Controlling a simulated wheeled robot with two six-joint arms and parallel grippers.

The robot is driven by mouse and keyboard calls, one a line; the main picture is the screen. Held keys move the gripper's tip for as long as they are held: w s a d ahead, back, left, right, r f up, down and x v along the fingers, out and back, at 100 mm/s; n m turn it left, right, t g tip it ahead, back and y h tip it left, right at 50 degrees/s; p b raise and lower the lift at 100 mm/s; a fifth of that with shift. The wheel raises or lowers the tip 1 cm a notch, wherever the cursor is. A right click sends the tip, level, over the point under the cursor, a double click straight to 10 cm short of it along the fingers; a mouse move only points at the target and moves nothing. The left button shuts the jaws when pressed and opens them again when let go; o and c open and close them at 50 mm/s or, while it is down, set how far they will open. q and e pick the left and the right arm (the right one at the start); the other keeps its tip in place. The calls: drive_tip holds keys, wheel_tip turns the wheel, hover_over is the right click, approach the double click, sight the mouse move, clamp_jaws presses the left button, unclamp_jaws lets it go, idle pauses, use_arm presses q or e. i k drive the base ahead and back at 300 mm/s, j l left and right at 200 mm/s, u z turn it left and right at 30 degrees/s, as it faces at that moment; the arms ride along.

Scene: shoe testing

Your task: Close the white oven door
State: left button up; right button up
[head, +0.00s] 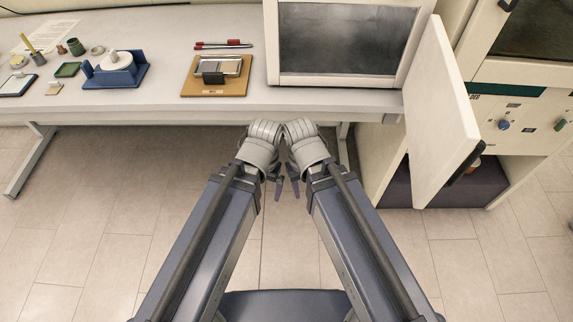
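The white oven door (437,125) stands swung open on the right of the head view, as an upright panel facing the floor space. A dark handle (466,165) shows at its lower right edge. Behind and below it is an open compartment with a dark purple floor (480,186); the door hides part of it. My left gripper (273,188) and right gripper (290,187) hang close together at the middle, in front of the table edge and well left of the door. Neither touches it. Their fingers are small and partly hidden, so their opening is unclear.
A white-framed box with a dark window (345,40) stands on the long table (200,102). A brown board (215,90), red pens (224,45) and a blue device (116,70) lie left of it. A control panel (530,125) is far right. The tiled floor is clear.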

sight(442, 129)
drive_tip(key=k+l, duration=0.2)
drive_tip(key=l, duration=0.15)
drive_tip(key=k+l, duration=0.15)
drive_tip(key=l, duration=0.2)
drive_tip(key=k+l, duration=0.2)
drive_tip(key=l, duration=0.15)
drive_tip(key=k+l, duration=0.2)
drive_tip(key=l, duration=0.15)
drive_tip(key=k+l, duration=0.15)
drive_tip(key=l, duration=0.2)
drive_tip(key=z, duration=0.05)
